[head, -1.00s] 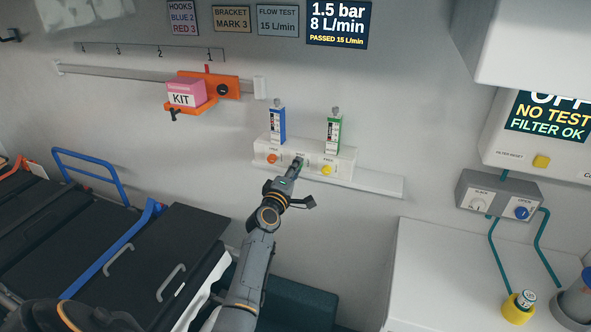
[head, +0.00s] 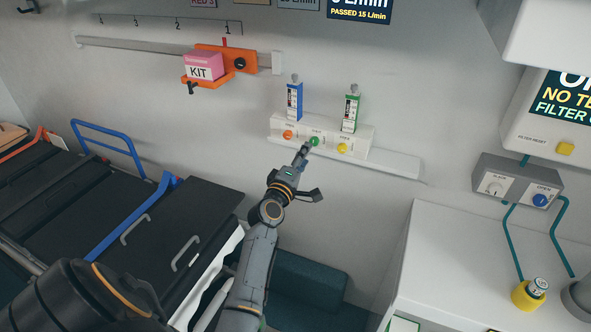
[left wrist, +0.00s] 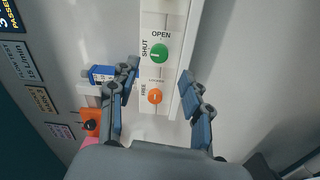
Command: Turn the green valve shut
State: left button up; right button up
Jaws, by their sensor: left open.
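The green valve (head: 314,141) is a round knob in the middle of a white wall panel (head: 362,158), between an orange knob (head: 288,134) and a yellow knob (head: 342,147). In the left wrist view the green valve (left wrist: 159,53) has OPEN printed above it and SHUT at its left; I cannot tell its pointer's direction for sure. My left gripper (head: 304,151) is just below and in front of the green valve in the head view. In the left wrist view its fingers (left wrist: 160,72) are spread and empty, apart from the knob. My right gripper is not in view.
A blue flowmeter (head: 294,100) and a green one (head: 352,110) stand above the panel. A pink kit box (head: 203,66) sits on an orange bracket at upper left. A grey two-knob box (head: 517,182) and white counter (head: 450,245) are right; a black stretcher (head: 180,228) is left.

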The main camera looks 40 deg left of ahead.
pick_arm(q)
jog(key=v, duration=0.6)
jog(key=shift+s, duration=0.15)
